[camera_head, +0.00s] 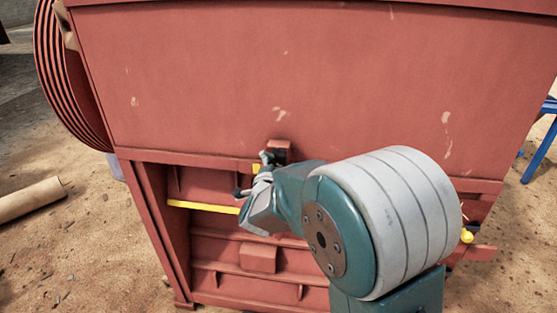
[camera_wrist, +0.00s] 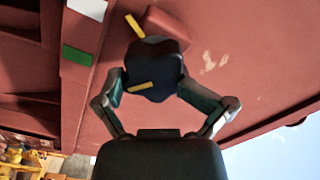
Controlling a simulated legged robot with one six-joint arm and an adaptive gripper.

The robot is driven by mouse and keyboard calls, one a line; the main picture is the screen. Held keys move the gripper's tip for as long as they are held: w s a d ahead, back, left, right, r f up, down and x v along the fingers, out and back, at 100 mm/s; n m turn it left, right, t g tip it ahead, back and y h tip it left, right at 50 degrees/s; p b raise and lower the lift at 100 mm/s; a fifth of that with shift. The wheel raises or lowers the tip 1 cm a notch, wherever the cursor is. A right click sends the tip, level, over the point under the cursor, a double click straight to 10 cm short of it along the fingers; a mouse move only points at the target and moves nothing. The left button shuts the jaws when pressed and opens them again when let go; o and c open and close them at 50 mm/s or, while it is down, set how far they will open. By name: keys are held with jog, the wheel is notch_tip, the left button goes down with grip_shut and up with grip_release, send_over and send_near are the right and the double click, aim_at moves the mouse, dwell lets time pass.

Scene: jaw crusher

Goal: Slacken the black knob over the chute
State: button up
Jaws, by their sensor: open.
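The black knob (camera_wrist: 155,68) is lobed and sits in front of a small red block on the machine's red wall. A yellow mark shows on its lower edge, and another yellow mark lies on the red surface beyond it. My gripper (camera_wrist: 153,88) is open, with one finger on each side of the knob. Whether the fingers touch it I cannot tell. In the head view my gripper (camera_head: 254,176) is at the small red block (camera_head: 280,146), and it mostly hides the knob. The chute is not clearly identifiable.
The crusher's red wall (camera_head: 300,80) rises above my gripper, with a ribbed recess below it. A yellow bar (camera_head: 203,206) crosses the recess. A ribbed wheel (camera_head: 65,75) is at the upper left. A pipe (camera_head: 30,198) lies on the sandy ground.

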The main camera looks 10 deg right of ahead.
jog(key=v, duration=0.4)
jog(key=shift+s+a, duration=0.3)
jog(key=shift+s, duration=0.3)
send_near(275, 161)
jog(key=shift+v, duration=0.8)
jog(key=v, duration=0.7)
jog(key=shift+s, duration=0.2)
